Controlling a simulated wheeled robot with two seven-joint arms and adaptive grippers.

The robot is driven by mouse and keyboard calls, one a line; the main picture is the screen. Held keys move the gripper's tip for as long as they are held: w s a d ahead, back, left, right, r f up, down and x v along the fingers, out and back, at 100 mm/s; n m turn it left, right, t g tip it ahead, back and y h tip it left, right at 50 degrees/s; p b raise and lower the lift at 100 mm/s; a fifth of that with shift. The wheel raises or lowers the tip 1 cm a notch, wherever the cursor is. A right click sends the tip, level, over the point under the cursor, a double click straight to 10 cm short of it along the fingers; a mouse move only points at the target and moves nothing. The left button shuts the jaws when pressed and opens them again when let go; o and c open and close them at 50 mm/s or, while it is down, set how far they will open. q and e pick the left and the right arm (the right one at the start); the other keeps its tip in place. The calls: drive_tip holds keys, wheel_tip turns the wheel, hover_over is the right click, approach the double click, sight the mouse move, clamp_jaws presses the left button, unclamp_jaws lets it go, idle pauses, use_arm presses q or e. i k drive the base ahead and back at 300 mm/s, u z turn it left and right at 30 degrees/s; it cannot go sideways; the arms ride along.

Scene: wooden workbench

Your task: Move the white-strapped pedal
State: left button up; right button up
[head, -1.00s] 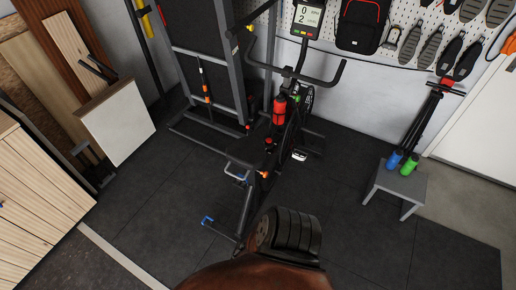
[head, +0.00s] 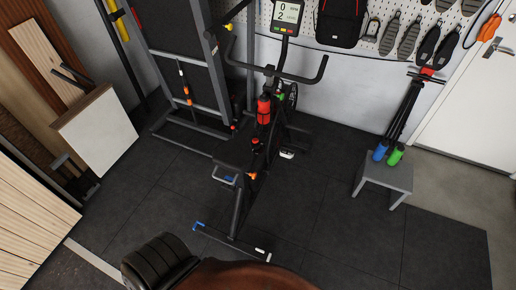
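An exercise bike with a black seat (head: 233,150) and a red bottle (head: 264,110) on its frame stands in the middle of the head view. A pedal with a white marking, possibly its strap (head: 287,154), shows low on the bike's right side. A small grey-blue part (head: 225,178), perhaps the other pedal, is on the left side below the seat. The pedals are too small to tell their straps apart surely. Neither of my grippers is in view, and nothing is seen touching the bike.
A black ridged object (head: 160,264) and a brown rounded surface (head: 235,276) fill the near bottom edge. A grey stool (head: 385,172) stands at the right, a rack (head: 180,70) behind left. Dark floor mats (head: 330,215) are clear right of the bike.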

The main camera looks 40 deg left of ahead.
sight(282, 156)
drive_tip(key=u, duration=0.05)
drive_tip(key=i, duration=0.95)
